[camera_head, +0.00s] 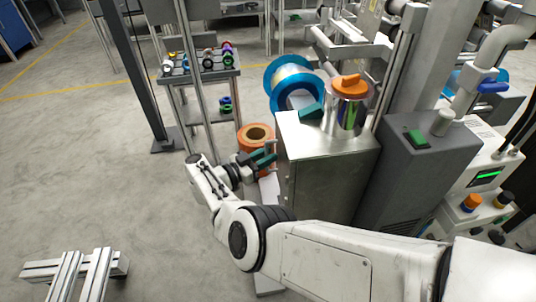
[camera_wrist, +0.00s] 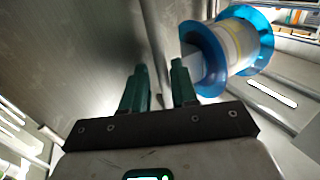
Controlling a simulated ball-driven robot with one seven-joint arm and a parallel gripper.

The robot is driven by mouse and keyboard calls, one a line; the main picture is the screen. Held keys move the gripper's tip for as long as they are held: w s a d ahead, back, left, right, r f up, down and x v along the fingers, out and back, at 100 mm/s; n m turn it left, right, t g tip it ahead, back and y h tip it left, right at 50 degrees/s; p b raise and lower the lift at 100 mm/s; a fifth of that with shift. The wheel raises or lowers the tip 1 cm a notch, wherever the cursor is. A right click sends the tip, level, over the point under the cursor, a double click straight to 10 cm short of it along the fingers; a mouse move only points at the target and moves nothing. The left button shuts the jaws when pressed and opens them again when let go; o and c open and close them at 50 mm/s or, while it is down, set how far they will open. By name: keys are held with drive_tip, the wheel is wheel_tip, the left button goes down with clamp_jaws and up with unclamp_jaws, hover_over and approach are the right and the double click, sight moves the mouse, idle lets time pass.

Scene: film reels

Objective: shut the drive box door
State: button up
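A brushed metal box (camera_head: 325,175) stands right of my gripper in the head view; I take it as the drive box. Small dark fittings show along its left edge. I cannot tell there how far its door stands open. My gripper (camera_head: 264,158) is beside that left edge, its green fingers partly overlapping the orange reel. In the wrist view my gripper (camera_wrist: 158,78) has its fingers apart, with a grey metal edge (camera_wrist: 151,45) running down between them. A broad metal panel (camera_wrist: 75,55) lies left of that edge. I cannot tell whether either finger touches the edge.
A blue-flanged reel (camera_head: 291,80) is behind the box and shows close right of my fingers in the wrist view (camera_wrist: 228,50). An orange reel (camera_head: 254,133) is behind my gripper. A dark grey cabinet (camera_head: 415,170) stands right. Floor at left is mostly clear, except metal profiles (camera_head: 85,270).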

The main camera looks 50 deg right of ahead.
drive_tip(key=shift+o, duration=0.7)
drive_tip(key=shift+w+a+f, duration=0.1)
drive_tip(key=shift+a, duration=0.1)
drive_tip(key=s+v, duration=0.1)
drive_tip(key=v, duration=0.9)
drive_tip(key=shift+a+r+b, duration=0.2)
drive_tip(key=shift+r+b, duration=0.15)
drive_tip(key=shift+r, duration=0.05)
